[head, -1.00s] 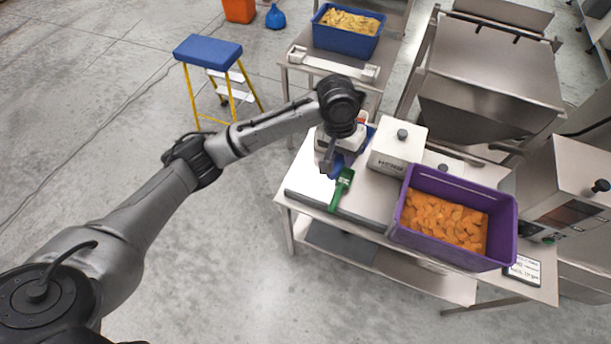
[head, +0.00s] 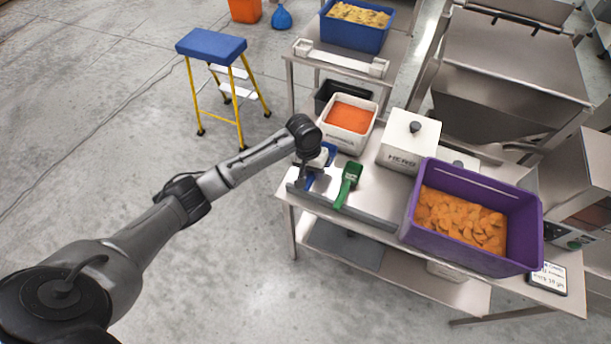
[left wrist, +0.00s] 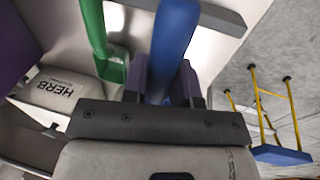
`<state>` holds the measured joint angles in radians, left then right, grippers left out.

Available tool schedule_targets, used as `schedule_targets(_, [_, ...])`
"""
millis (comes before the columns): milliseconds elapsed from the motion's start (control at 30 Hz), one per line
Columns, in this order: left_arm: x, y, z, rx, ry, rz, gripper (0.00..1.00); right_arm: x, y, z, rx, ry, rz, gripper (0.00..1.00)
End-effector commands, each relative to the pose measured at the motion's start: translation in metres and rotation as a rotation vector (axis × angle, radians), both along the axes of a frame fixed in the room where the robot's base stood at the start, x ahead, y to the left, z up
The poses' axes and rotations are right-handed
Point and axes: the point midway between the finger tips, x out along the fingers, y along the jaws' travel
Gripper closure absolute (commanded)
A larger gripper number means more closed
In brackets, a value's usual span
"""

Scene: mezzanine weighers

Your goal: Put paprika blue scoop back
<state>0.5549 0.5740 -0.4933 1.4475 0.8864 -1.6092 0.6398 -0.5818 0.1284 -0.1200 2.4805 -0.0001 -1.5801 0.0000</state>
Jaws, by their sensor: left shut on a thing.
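My left gripper (head: 312,172) is shut on the blue scoop (head: 328,153), low over the near left part of the steel table (head: 376,203). In the left wrist view the blue scoop (left wrist: 174,45) runs between the two fingers (left wrist: 166,88). Whether it touches the table I cannot tell. A white tub (head: 341,139) of orange-red powder, likely the paprika, stands open just behind the gripper. A green scoop (head: 348,184) lies right of the gripper; it also shows in the left wrist view (left wrist: 96,35). My right gripper is not in view.
A lidded white HERB tub (head: 408,146) stands right of the open tub, and a dark bin (head: 333,91) behind it. A purple crate (head: 424,232) of orange pieces fills the table's right. A blue-topped step stool (head: 211,46) stands on open floor at left.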

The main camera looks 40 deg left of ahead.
Motion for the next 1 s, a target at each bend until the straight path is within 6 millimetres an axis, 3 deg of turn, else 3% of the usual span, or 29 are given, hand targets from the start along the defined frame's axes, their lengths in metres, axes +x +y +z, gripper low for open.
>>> schedule_targets(100, [0.000,0.018,-0.012,0.000,0.001,0.003,0.98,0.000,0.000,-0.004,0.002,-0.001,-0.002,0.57])
schedule_targets(300, [0.001,0.033,-0.020,-0.001,-0.001,0.000,0.98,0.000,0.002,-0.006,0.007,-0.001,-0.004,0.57])
schedule_targets(467, [0.001,0.035,-0.023,-0.002,-0.002,-0.001,0.98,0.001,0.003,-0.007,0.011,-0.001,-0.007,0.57])
schedule_targets(800, [0.000,0.035,-0.060,-0.002,-0.001,0.000,0.98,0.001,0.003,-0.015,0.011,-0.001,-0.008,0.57])
schedule_targets(1000, [0.000,0.035,-0.061,-0.002,-0.002,-0.001,0.98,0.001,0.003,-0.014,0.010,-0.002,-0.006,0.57])
